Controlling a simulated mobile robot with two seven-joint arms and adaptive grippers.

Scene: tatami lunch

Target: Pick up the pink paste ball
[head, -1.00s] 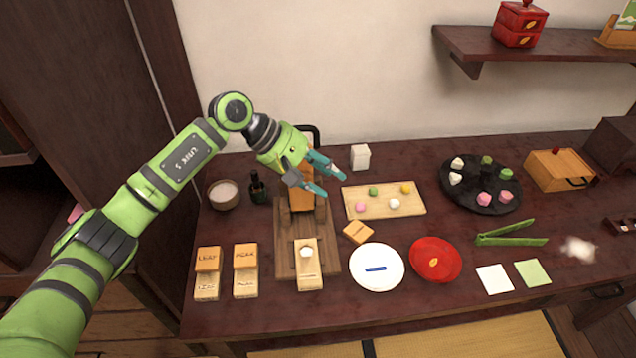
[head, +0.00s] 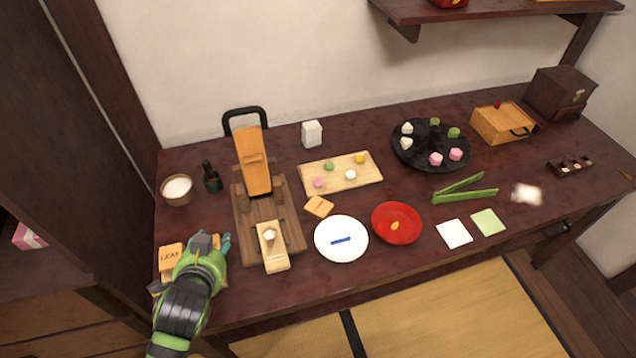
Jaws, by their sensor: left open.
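The pink paste ball (head: 318,183) lies on the light wooden board (head: 345,183), at its front left corner. A green ball (head: 329,166), a yellow ball (head: 359,158) and a white ball (head: 350,174) share the board, apart from it. My left gripper (head: 212,241) is open at the front left of the table, over the labelled wooden blocks, which it partly hides. It is well to the left of the pink ball and nearer the front edge. I see nothing between its fingers. My right gripper is out of view.
A wooden press (head: 254,165) with a tall handle stands between my left gripper and the board. A white plate (head: 341,251) and a red dish (head: 397,234) lie in front of the board. A black round tray (head: 414,168) with several sweets, some pink, is to the right.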

